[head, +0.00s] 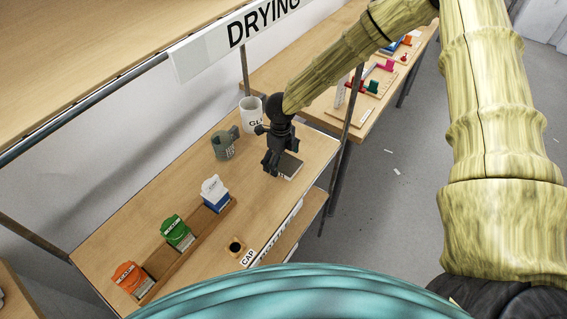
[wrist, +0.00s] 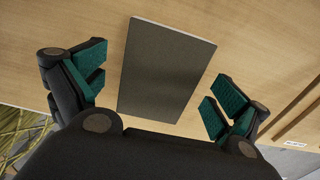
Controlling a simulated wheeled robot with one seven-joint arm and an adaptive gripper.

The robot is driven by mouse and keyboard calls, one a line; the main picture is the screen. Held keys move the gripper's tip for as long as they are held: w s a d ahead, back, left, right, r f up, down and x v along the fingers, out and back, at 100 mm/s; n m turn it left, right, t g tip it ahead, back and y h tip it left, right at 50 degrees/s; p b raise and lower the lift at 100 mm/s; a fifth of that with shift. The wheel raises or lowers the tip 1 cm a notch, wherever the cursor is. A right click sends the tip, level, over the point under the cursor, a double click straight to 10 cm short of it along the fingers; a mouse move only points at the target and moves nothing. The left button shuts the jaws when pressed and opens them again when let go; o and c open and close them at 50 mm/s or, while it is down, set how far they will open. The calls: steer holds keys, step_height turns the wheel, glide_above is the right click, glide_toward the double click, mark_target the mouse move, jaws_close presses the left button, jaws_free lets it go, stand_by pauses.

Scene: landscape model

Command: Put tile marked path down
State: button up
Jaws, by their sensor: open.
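A dark grey, flat rectangular tile (wrist: 165,70) lies on the wooden shelf board in the wrist view. It also shows in the head view (head: 290,164), with a pale edge towards the camera. No marking on it can be read. My gripper (head: 270,168) is at the tile's left end in the head view. In the wrist view my gripper (wrist: 155,95) has its green-padded fingers spread wide, one on each side of the tile, with a gap to it on both sides.
A wooden tray (head: 205,222) holds blue, green and orange packets. A small cap (head: 236,246) lies near the front edge. A post (head: 352,100) stands at right. Bare board surrounds the tile.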

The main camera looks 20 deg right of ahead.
steer(key=shift+w+f, duration=0.1)
steer(key=shift+w, duration=0.05)
steer(key=c, duration=1.2)
